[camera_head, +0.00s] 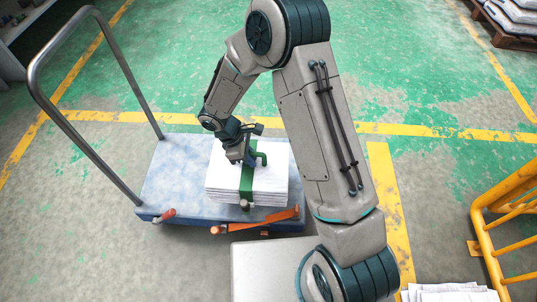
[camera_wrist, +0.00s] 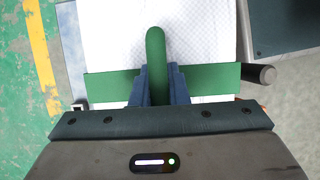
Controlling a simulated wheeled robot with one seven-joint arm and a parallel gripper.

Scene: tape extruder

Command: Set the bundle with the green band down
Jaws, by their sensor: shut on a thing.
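The bundle (camera_head: 222,180) is a stack of white sheets with a green band (camera_head: 246,184) around it and a green handle loop on top. In the head view it is over the blue-topped trolley (camera_head: 165,180), toward its right side; I cannot tell whether it touches the deck. My gripper (camera_head: 252,162) is above the bundle, shut on its green handle. In the wrist view the fingers (camera_wrist: 158,88) close on the handle (camera_wrist: 155,45), with the band (camera_wrist: 108,86) crossing below. The bundle's underside is hidden.
The trolley's metal push handle (camera_head: 92,70) rises at the left. Orange levers (camera_head: 255,222) lie along its front edge. A grey box surface (camera_head: 262,268) is in front. A yellow railing (camera_head: 510,215) and a white stack (camera_head: 450,292) are at right. The trolley's left deck is clear.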

